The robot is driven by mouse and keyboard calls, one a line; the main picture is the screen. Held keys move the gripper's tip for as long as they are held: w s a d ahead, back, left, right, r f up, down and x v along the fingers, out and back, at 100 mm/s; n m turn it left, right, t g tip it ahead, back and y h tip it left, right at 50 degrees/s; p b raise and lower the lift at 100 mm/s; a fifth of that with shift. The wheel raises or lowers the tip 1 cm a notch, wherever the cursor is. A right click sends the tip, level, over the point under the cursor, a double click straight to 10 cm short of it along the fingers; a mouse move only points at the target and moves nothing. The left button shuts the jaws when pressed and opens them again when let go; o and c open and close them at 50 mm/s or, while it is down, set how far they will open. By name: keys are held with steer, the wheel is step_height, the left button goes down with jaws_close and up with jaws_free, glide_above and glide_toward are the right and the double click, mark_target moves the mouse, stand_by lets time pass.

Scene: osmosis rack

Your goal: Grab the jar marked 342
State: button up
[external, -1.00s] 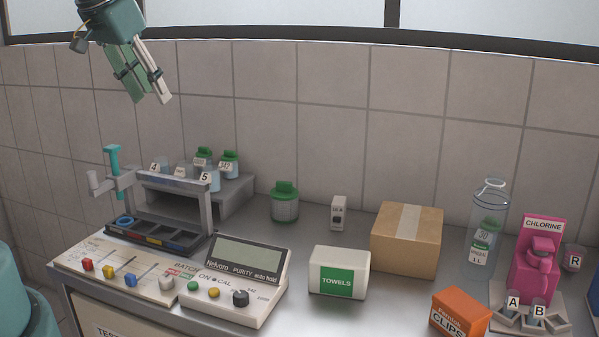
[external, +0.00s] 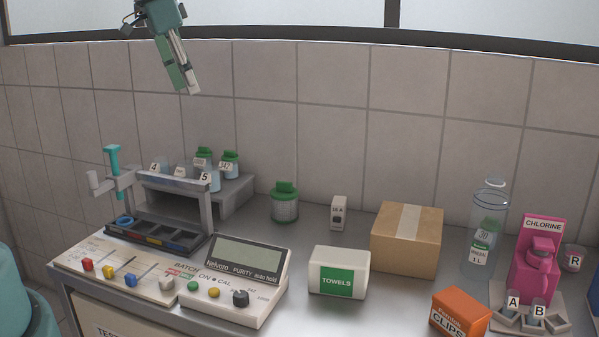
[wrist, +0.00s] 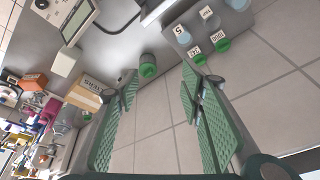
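The jar that appears to be marked 342 (external: 229,165) has a green lid and stands at the right end of the grey raised shelf at the back left. Its label shows small in the wrist view, where the jar (wrist: 198,58) lies near the tip of the right-hand finger. My gripper (external: 186,90) is high above the bench, well above the jar. In the wrist view my gripper (wrist: 158,88) has its two green ribbed fingers wide apart, with only wall tiles between them.
Another green-lidded jar (external: 204,155) stands close left of it, with cups marked 4 and 5 nearby. A larger green-lidded jar (external: 285,203) stands right of the shelf. A grey rack (external: 210,222) with a teal-handled post stands in front. The air around my gripper is clear.

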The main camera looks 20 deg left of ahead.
steer(key=w+a+f+m+g+h, duration=0.15)
steer(key=w+f+m, duration=0.45)
steer(key=w, duration=0.7)
steer(key=m+g+h, duration=0.1)
steer(key=m+g, duration=0.1)
steer(key=m, duration=0.1)
glide_toward(229, 151)
steer(key=shift+x, duration=0.85)
steer(key=shift+w+f+m, duration=0.15)
steer(key=shift+f+m, duration=0.25)
steer(key=shift+x, duration=1.25)
steer(key=shift+x, duration=2.6)
steer(key=shift+w, duration=0.1)
